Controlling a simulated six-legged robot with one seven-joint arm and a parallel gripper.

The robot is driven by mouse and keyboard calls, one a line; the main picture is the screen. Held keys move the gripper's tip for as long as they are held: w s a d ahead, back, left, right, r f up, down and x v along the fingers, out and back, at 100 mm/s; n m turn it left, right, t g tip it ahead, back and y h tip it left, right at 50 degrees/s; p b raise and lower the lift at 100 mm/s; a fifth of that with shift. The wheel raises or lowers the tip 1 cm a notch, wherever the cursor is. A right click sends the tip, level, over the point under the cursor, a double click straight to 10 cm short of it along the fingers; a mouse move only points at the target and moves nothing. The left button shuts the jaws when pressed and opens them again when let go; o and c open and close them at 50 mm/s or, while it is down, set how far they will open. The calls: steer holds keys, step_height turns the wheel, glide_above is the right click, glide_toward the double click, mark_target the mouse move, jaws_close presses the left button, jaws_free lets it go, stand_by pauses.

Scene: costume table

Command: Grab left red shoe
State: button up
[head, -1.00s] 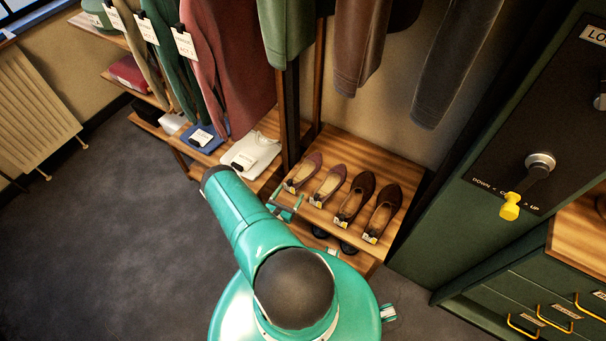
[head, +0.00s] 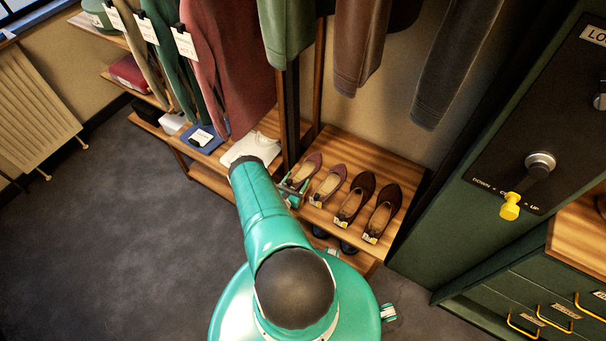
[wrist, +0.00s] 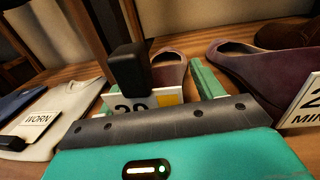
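The left red shoe (head: 308,167) is a dark red flat on the wooden shelf, at the left end of the row. In the wrist view its heel end (wrist: 170,60) lies between the fingers of my gripper (wrist: 168,78). My gripper also shows in the head view (head: 291,190) at the shoe's near end, partly hidden by my arm. The fingers stand apart and do not look closed on the shoe. A white number tag (wrist: 145,101) partly hides the heel.
The second red shoe (head: 328,186) stands close on the right, with two brown shoes (head: 355,199) beyond it. A post (head: 291,115) and a folded white shirt (head: 250,148) are on the left. Garments hang above the shelf. A green cabinet stands on the right.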

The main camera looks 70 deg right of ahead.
steer(key=c, duration=0.9)
steer(key=shift+r, duration=0.15)
